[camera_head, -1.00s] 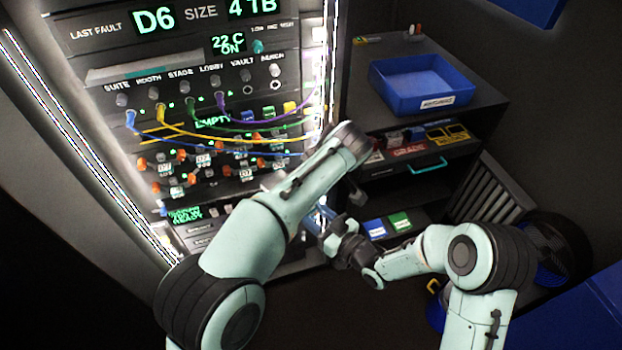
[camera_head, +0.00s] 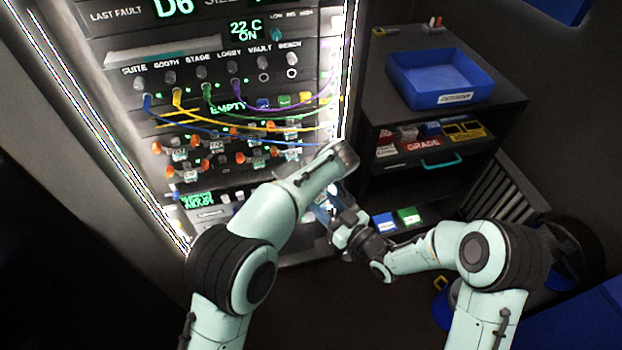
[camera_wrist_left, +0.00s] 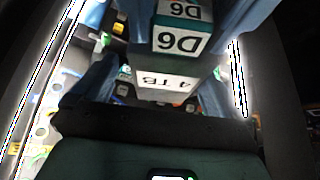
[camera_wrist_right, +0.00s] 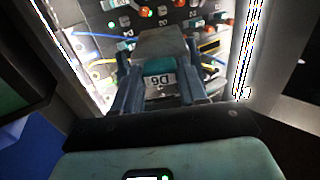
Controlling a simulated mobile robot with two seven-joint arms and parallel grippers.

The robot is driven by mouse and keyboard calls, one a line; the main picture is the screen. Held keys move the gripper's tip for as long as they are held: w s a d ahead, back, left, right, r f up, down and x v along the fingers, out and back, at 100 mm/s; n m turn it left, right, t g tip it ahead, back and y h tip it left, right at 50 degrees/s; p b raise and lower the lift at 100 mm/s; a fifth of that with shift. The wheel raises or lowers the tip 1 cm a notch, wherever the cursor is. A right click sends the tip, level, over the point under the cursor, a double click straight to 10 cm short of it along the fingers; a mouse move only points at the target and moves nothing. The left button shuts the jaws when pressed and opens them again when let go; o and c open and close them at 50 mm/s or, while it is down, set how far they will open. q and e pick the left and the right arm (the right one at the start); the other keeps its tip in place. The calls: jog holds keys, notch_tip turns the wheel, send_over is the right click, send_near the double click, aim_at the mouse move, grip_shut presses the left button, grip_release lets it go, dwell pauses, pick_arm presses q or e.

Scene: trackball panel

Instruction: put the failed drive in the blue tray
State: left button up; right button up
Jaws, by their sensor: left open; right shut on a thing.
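The failed drive, labelled D6 and 4 TB, shows in the left wrist view (camera_wrist_left: 168,80) and in the right wrist view (camera_wrist_right: 158,82). My right gripper (camera_wrist_right: 160,90) is shut on it, with blue fingers on both sides. My left gripper (camera_wrist_left: 150,92) is open, its fingers close around the drive's 4 TB end; contact cannot be told. In the head view the right gripper (camera_head: 335,215) is in front of the rack's lower right, and my left forearm hides most of the drive and left gripper. The blue tray (camera_head: 412,92) stands on the cabinet top at right and looks empty.
The rack (camera_head: 200,60) has cables looping across its front and drives with orange latches below. The dark cabinet (camera_head: 500,100) has a shelf with a GRADE box (camera_head: 423,145) and a teal handle (camera_head: 442,161). Blue and green boxes (camera_head: 397,218) lie low down.

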pick_arm(q)
jog(key=shift+c, duration=0.3)
jog(key=c, duration=0.9)
pick_arm(e)
jog(key=o, duration=1.2)
